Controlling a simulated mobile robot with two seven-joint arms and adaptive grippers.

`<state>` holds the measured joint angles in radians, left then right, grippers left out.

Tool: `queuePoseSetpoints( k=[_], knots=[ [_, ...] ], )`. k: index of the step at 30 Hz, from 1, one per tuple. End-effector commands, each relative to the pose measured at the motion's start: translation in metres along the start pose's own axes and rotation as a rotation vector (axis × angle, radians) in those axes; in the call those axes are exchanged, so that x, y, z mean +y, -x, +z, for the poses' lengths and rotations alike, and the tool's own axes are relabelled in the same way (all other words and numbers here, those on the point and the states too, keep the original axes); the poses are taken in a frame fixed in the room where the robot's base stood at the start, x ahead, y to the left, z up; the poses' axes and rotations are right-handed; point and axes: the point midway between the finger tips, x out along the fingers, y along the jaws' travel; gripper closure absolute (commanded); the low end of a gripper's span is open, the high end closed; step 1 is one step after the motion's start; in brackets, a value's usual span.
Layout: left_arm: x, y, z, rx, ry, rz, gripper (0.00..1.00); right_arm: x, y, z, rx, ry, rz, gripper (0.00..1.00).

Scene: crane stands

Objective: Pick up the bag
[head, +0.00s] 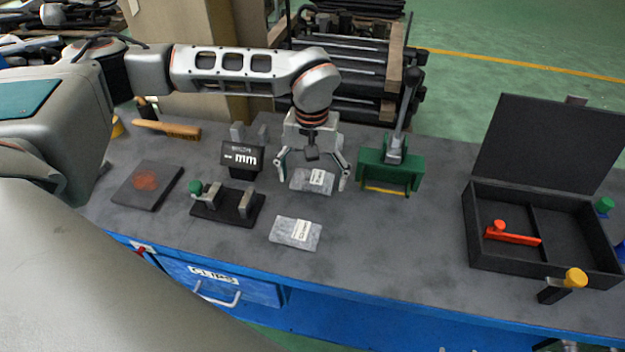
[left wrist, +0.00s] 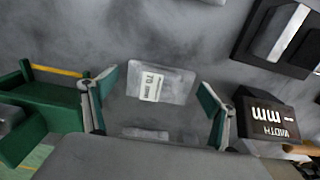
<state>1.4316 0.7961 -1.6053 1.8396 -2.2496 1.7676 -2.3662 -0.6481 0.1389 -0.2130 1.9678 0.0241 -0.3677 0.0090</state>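A clear flat bag with a white label (head: 312,182) lies on the dark workbench, below my left gripper (head: 312,174). The same bag shows in the left wrist view (left wrist: 172,86), in the middle between the two fingers of my left gripper (left wrist: 159,92). The fingers are spread wide, one on each side of the bag, with a gap to it. I cannot tell how high the fingertips are above the bench. A second similar bag (head: 296,233) lies nearer the front edge. My right gripper is not in view.
A green press with a lever (head: 391,168) stands to the right of the bag. A width display (head: 242,158) and a black clamp fixture (head: 228,208) stand to the left. An open black case (head: 482,262) holds a red clip. Bench between press and case is clear.

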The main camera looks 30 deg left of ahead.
Motion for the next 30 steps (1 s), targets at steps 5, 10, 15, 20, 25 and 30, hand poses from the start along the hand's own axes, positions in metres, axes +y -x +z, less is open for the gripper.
queuePoseSetpoints(
  k=[5,10,15,20,25,30],
  knots=[
    [0.0,0.0,0.0,0.0,0.0,0.0,0.6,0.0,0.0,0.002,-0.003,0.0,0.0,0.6],
    [0.0,0.0,0.0,0.0,0.0,0.0,0.6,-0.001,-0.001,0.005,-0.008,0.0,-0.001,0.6],
    [0.0,0.002,0.0,0.0,0.0,0.0,0.6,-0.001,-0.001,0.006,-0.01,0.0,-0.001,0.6],
    [0.001,0.012,-0.001,0.003,0.0,0.001,0.6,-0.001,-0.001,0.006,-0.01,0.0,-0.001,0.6],
    [0.001,0.037,-0.001,0.005,0.001,0.002,0.6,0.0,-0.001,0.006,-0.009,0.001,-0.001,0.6],
    [0.0,0.078,-0.002,0.007,0.001,0.001,0.6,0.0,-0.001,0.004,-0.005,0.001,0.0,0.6]
  ],
)
